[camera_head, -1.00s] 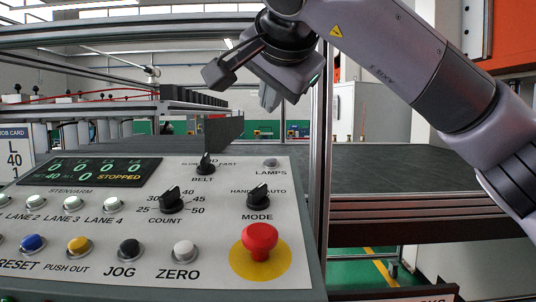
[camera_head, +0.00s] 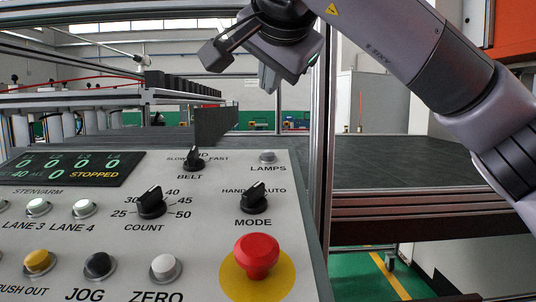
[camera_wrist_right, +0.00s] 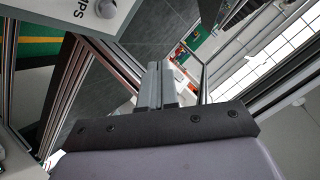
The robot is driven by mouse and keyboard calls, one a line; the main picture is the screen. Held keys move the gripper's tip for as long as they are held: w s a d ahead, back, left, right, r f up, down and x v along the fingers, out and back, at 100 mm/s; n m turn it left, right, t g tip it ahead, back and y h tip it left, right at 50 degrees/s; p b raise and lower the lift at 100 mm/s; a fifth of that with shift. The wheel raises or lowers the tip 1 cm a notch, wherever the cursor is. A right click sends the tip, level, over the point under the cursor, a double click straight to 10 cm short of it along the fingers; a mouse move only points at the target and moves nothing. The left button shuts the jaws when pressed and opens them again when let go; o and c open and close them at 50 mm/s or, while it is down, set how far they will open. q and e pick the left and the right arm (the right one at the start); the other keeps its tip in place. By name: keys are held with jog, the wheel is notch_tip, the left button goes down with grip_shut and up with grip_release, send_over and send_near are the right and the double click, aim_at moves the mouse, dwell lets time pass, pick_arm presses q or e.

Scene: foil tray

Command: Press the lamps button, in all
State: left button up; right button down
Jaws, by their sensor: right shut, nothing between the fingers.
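The LAMPS button (camera_head: 268,157) is a small pale round cap at the top right of the sloping grey control panel (camera_head: 215,228), above its printed label. In the right wrist view the button (camera_wrist_right: 106,8) shows at the upper left edge, beside part of the word LAMPS. My right gripper (camera_head: 268,80) hangs above and behind the button in the head view, apart from the panel. In the right wrist view its fingers (camera_wrist_right: 160,85) are together and hold nothing. My left gripper is in neither view.
Close by on the panel are the BELT knob (camera_head: 193,160), MODE knob (camera_head: 255,198), COUNT knob (camera_head: 151,203) and red mushroom button (camera_head: 256,256). The display (camera_head: 70,168) reads STOPPED. A metal post (camera_head: 321,130) stands right of the panel, with a dark belt (camera_head: 420,165) beyond.

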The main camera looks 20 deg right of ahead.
jog(key=b, duration=0.5)
send_over(268, 154)
jog(key=s, duration=0.2)
notch_tip(268, 154, down, 7)
jog(key=shift+a+f, duration=0.1)
jog(key=shift+w+f+b, duration=0.2)
jog(key=shift+f+b, duration=0.15)
jog(key=shift+f, duration=0.05)
jog(key=shift+f, duration=0.15)
dwell(0.9)
jog(key=shift+w+f, duration=0.1)
jog(key=shift+f, duration=0.2)
jog(key=shift+w+f+b, duration=0.15)
jog(key=shift+f+b, duration=0.15)
jog(key=shift+f, duration=0.15)
dwell(0.9)
jog(key=shift+r, duration=0.1)
jog(key=shift+s+r+p, duration=0.25)
jog(key=shift+r+p, duration=0.5)
jog(key=shift+p, duration=0.05)
